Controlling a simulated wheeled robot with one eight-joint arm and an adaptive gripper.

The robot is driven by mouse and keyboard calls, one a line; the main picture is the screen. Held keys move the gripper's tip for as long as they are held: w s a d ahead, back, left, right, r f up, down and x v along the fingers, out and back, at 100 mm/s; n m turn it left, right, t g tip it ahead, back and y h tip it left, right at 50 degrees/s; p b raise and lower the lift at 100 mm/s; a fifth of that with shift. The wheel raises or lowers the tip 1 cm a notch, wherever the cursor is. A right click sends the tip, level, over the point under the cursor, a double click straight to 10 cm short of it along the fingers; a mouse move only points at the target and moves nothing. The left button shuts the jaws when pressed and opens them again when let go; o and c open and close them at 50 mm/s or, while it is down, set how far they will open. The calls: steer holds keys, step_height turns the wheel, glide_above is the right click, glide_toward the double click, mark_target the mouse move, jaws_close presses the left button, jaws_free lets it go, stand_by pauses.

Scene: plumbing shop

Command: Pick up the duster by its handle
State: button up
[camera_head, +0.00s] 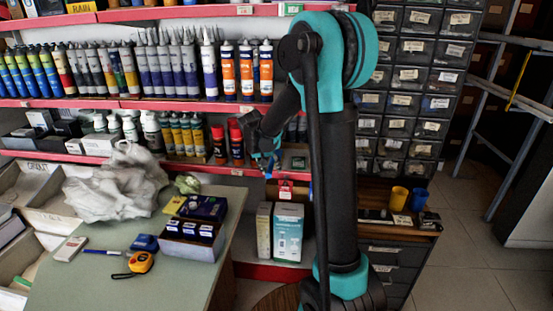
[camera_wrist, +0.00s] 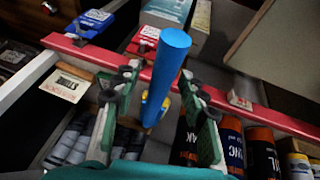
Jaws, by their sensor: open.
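A blue rod (camera_wrist: 168,65), which looks like the duster's handle, stands between the fingers of my gripper (camera_wrist: 158,82) in the wrist view. The fingers are apart, one on each side of it, with a visible gap to the rod. No duster head can be made out. In the head view my gripper (camera_head: 266,155) points down in front of the shelves, and only a small blue bit shows at its tip. My arm hides much of the area behind it.
A red shelf edge (camera_wrist: 250,105) runs close under my gripper, with bottles beside it. A red box (camera_wrist: 145,40) and a blue box (camera_wrist: 88,22) are near. A green table (camera_head: 75,285) with boxes and a tape measure (camera_head: 139,262) stands left. Drawers (camera_head: 410,100) stand right.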

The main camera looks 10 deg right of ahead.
jaws_close()
stand_by(0.5)
